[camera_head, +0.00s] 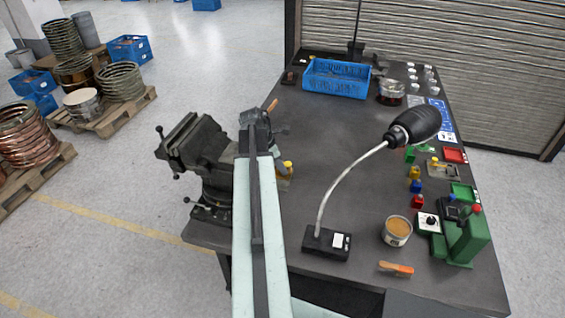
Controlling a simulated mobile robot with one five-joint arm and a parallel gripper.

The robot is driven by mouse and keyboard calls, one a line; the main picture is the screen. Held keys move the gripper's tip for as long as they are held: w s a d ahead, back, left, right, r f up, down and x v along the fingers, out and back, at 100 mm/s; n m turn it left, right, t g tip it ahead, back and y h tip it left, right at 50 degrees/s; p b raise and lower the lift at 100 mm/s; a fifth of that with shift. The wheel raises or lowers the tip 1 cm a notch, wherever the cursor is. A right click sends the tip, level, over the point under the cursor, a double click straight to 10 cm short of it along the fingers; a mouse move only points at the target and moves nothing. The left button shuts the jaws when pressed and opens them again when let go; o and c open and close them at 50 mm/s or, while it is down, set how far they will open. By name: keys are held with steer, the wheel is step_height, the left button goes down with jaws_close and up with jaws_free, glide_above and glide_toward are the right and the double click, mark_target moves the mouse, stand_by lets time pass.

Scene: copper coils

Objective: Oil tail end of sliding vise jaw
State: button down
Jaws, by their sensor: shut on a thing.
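The dark grey bench vise (205,160) stands at the left edge of the bench. Its jaws are toward the upper left, and its right side runs behind my arm, so the tail end of the sliding jaw is partly hidden. My gripper (264,122) is just right of the vise, shut on what looks like a tool with an orange-brown handle (272,105). The handle sticks out at the far side, and the tool's working end cannot be made out. A small bottle with a yellow top (287,168) stands on the bench right of my arm, partly hidden.
A black lamp (412,127) on a curved white neck rises from its base (327,242). A blue crate (337,79) is at the back. A tin (397,231), orange-handled tool (396,268) and green device (463,238) are at front right. The bench middle is clear.

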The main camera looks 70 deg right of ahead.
steer(key=shift+a, duration=0.65)
steer(key=shift+a, duration=0.1)
steer(key=shift+s+a, duration=0.15)
steer(key=shift+a, duration=0.75)
steer(key=shift+s+a, duration=0.1)
steer(key=shift+a, duration=0.8)
steer(key=shift+f, duration=0.1)
step_height(320, 180, up, 6)
steer(key=p, duration=0.6)
steer(key=shift+d, duration=0.15)
step_height(320, 180, up, 3)
steer(key=p, duration=0.3)
